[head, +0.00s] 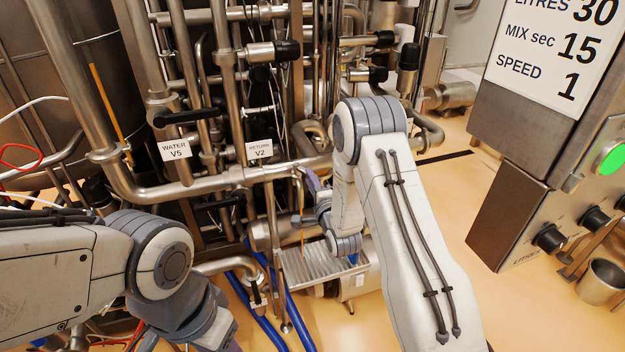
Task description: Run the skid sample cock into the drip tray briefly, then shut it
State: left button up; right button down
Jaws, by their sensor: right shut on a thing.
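The skid sample cock (297,219) is a small metal fitting on the pipework in the middle of the head view. My right gripper (311,207) is at it, shut on what looks like its handle; my own wrist hides most of the jaws and the handle. A thin amber streak (302,238) hangs straight down below the cock and looks like liquid running toward the drip tray. The drip tray (322,264) is a ribbed metal tray just below. My left arm comes in at the lower left, and its gripper is out of the frame.
Pipes with black-handled valves stand close around, labelled WATER V5 (174,149) and RETURN V2 (259,149). Blue hoses (262,318) run along the floor left of the tray. A control panel (560,170) with a lit green button and a metal cup (601,281) are at right.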

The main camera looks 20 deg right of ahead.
jog(key=shift+s+a+f, duration=0.1)
jog(key=shift+s+a, duration=0.1)
jog(key=shift+a, duration=0.55)
jog(key=shift+a+b, duration=0.4)
jog(key=shift+a, duration=0.55)
jog(key=c, duration=0.7)
grip_release()
jog(key=shift+d, duration=0.15)
jog(key=shift+s+d+b, duration=0.2)
jog(key=shift+s+b, duration=0.95)
jog(key=shift+s, duration=3.35)
